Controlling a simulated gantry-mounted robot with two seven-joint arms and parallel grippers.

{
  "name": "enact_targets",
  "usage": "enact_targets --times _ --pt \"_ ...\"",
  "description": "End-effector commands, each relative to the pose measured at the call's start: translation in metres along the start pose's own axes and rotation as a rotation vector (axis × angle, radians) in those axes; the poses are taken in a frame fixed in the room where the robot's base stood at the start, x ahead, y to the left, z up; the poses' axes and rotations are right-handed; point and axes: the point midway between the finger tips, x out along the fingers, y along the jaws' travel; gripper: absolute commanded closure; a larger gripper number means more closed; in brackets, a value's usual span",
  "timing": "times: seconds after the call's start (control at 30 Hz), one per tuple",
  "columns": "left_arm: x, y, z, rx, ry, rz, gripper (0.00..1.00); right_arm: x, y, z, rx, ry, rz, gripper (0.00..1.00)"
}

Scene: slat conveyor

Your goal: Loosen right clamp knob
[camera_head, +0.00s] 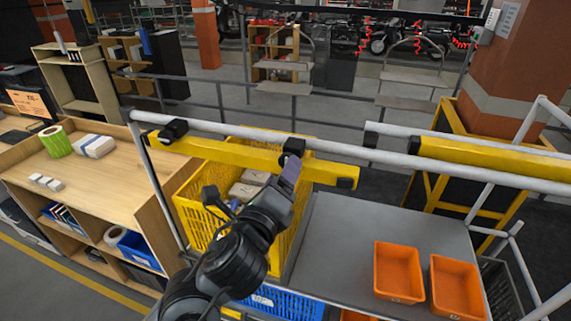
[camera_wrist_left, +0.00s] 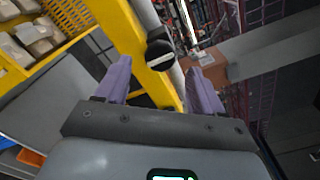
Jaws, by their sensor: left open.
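A yellow beam (camera_head: 235,153) hangs along a grey rail (camera_head: 225,131). A black clamp knob (camera_head: 293,145) sits at the right part of this beam, and another black knob (camera_head: 173,130) sits at its left end. My left gripper (camera_head: 290,168) is at the right knob, partly overlapping it in the head view. In the left wrist view, the black knob (camera_wrist_left: 160,56) with a pale bar lies ahead, between the two purple fingers of my left gripper (camera_wrist_left: 159,70). The fingers are open, with gaps on both sides of the knob. My right gripper is not in view.
A yellow crate (camera_head: 190,212) with packages stands below the beam. Two orange trays (camera_head: 398,271) sit on the grey surface (camera_head: 335,250) at right. A second yellow beam (camera_head: 490,160) hangs further right. A wooden bench (camera_head: 90,185) stands at left.

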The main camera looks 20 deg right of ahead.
Motion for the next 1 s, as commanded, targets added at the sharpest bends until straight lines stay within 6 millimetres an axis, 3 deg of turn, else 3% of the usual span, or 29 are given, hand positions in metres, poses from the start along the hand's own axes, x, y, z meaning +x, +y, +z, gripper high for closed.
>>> enact_targets --times 0.23,0.63,1.0 --pt "0.024 -0.001 0.0 -0.001 0.0 0.001 0.32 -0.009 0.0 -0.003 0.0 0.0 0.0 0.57" --pt "0.029 0.0 0.0 0.0 0.0 0.0 0.32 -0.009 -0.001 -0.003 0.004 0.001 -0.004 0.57" --pt "0.029 0.0 0.0 -0.001 0.0 0.0 0.87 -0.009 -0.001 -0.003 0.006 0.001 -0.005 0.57"
